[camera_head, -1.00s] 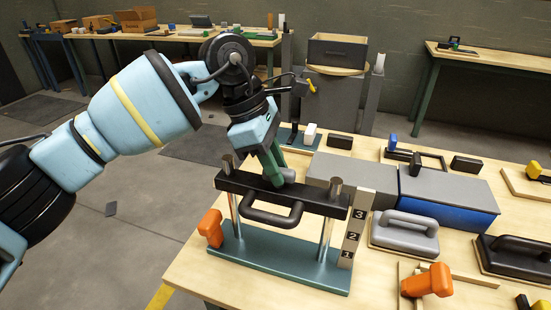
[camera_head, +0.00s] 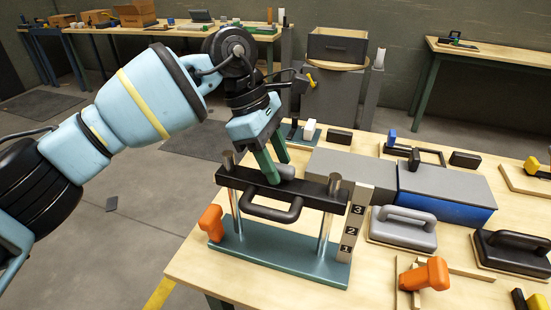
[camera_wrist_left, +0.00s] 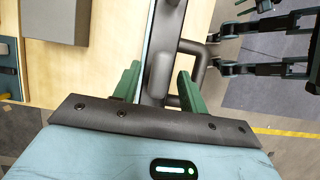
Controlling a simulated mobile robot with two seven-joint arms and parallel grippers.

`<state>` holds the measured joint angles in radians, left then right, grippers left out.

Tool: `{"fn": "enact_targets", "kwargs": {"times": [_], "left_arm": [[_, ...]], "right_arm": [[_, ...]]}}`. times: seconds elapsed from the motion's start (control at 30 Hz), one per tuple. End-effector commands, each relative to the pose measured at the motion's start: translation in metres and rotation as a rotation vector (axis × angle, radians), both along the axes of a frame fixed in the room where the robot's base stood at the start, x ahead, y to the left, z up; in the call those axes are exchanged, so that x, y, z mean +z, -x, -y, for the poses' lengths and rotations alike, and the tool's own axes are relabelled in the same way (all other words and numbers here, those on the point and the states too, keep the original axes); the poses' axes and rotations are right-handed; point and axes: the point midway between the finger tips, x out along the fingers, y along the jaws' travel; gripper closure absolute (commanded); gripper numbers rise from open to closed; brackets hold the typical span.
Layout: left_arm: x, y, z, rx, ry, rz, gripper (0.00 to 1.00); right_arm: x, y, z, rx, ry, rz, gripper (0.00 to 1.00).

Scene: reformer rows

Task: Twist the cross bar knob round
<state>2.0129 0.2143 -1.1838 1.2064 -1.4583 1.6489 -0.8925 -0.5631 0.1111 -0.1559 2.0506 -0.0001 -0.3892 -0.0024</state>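The black cross bar (camera_head: 320,195) spans two chrome posts above a teal base plate (camera_head: 270,250), with a black loop handle on its near side. A short grey knob (camera_head: 287,172) stands on the bar's middle, partly hidden by my left gripper (camera_head: 275,167). Its two green fingers are apart and reach down at the knob. In the left wrist view, the fingers (camera_wrist_left: 158,88) stand on either side of the bar, with a gap between them. Whether either finger touches the knob cannot be told. My right gripper is not in view.
A numbered post (camera_head: 352,225) stands right of the bar, and an orange handle (camera_head: 211,222) at its left. A grey-and-blue box (camera_head: 445,190) lies behind at right. Grey (camera_head: 403,228) and black (camera_head: 515,252) handled blocks fill the right.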

Motion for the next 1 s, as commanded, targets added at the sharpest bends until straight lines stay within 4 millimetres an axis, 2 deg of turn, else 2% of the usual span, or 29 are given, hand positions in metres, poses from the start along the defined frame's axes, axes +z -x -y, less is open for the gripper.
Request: {"fn": "enact_targets", "kwargs": {"times": [0.37, 0.8, 1.0], "left_arm": [[0.004, -0.001, -0.002, 0.002, -0.001, 0.0, 0.56], [0.062, -0.009, -0.025, 0.002, -0.001, 0.0, 0.56], [0.071, -0.009, -0.028, 0.001, -0.001, -0.002, 0.56]], "right_arm": [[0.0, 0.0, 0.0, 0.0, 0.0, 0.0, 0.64], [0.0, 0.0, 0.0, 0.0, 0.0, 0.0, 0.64], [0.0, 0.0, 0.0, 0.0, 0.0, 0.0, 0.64]]}}
